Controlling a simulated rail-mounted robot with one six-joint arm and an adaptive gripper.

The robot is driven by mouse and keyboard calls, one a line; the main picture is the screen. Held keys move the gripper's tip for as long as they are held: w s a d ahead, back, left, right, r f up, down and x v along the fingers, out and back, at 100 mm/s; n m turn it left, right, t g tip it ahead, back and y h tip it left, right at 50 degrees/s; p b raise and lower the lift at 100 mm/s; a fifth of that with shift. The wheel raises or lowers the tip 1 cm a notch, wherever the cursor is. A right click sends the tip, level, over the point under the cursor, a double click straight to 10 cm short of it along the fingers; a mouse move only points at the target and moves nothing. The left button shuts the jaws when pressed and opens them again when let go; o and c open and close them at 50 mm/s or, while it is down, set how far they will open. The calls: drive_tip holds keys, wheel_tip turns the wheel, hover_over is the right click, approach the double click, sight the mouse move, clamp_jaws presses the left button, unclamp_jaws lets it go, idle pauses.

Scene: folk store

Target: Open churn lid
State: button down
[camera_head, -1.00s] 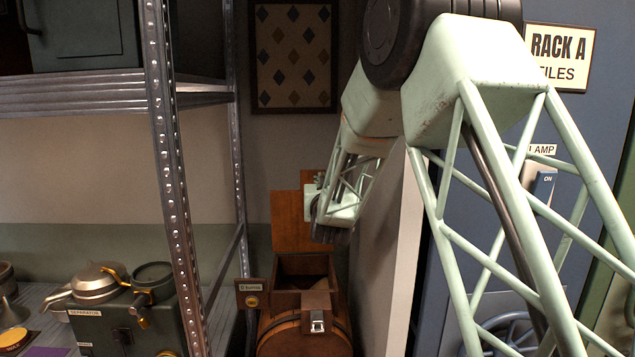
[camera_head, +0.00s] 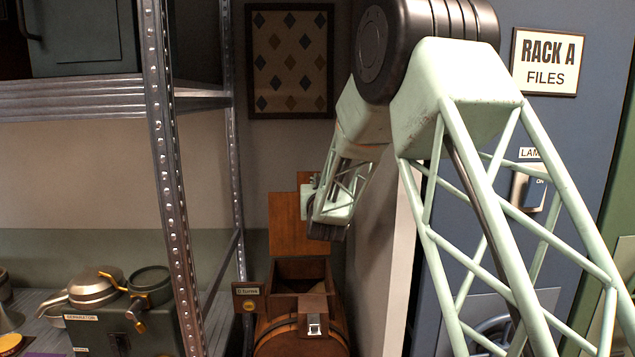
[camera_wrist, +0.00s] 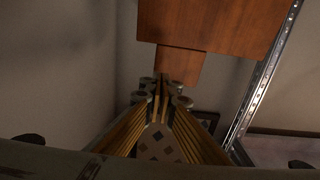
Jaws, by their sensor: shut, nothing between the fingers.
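The churn (camera_head: 283,340) is a wooden barrel with a square box mouth on top, at the lower middle of the head view. Its wooden lid (camera_head: 290,225) stands upright at the back of the mouth, and the dark inside shows. The lid also fills the top of the wrist view (camera_wrist: 215,22), with a smaller wooden tab (camera_wrist: 180,66) at its edge. My gripper (camera_head: 325,233) is beside the lid's right edge in the head view. In the wrist view my gripper (camera_wrist: 163,88) is shut and empty, its tips overlapping the tab; contact cannot be told.
A metal shelf post (camera_head: 168,190) stands left of the churn. A separator (camera_head: 95,300) sits on the lower shelf. A small churn sign (camera_head: 249,292) is by the barrel. A pale wall edge (camera_head: 385,270) rises close on the right, near my arm.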

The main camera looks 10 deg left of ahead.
drive_tip(key=shift+s, duration=0.2)
drive_tip(key=s+d+r+b, duration=0.2)
drive_tip(key=s, duration=1.1)
drive_tip(key=shift+d+r, duration=0.15)
drive_tip(key=shift+r, duration=0.1)
drive_tip(key=shift+s, duration=0.1)
idle(0.4)
